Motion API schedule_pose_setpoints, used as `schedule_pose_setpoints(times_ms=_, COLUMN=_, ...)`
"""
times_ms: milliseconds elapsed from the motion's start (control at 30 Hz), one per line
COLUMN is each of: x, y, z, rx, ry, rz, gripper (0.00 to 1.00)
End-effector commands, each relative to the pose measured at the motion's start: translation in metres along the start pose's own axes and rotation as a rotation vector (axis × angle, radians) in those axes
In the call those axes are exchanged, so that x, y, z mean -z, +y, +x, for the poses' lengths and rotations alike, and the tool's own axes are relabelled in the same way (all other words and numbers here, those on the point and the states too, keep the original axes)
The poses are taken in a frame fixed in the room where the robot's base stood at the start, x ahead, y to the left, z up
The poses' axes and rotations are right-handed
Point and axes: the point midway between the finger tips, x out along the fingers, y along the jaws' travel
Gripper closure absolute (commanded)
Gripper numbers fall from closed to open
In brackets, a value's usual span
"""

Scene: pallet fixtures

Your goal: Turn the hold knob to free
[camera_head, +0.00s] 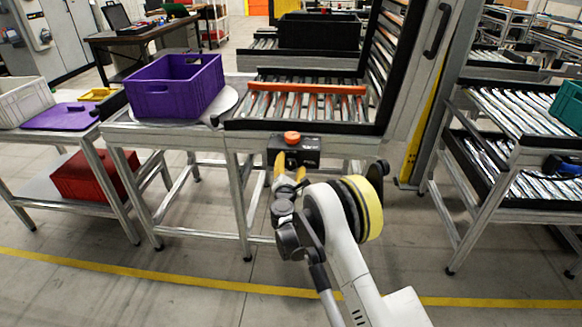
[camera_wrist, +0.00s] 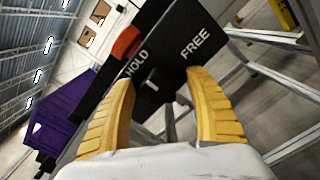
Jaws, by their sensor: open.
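A black control box (camera_head: 308,152) is fixed at the front of the roller table, with an orange cap (camera_head: 292,138) on top. In the wrist view its dark face (camera_wrist: 172,45) bears the words HOLD and FREE, and the orange cap (camera_wrist: 126,43) is beside HOLD. A small dark knob (camera_wrist: 150,88) with a pale mark shows below the lettering, between the fingers; the mark appears nearer HOLD, but its exact direction is unclear. My gripper (camera_head: 290,168) is open in front of the box. Its yellow fingers (camera_wrist: 160,78) stand either side of the knob, with visible gaps.
An orange bar (camera_head: 306,88) lies across the rollers behind the box. A purple crate (camera_head: 174,88) stands on the table to the left. A tilted black-framed roller gate (camera_head: 385,65) rises at the right. Metal table legs are below; the floor in front is clear.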

Motion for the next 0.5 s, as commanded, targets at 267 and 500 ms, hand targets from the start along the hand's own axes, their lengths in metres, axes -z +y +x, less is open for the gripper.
schedule_pose_setpoints(times_ms=267, x=-0.0004, y=0.0003, z=0.0, rx=0.0, ry=0.0, rz=0.0, gripper=0.56)
schedule_pose_setpoints(times_ms=500, x=-0.0003, y=0.0004, z=0.0, rx=0.0, ry=0.0, rz=0.0, gripper=0.89)
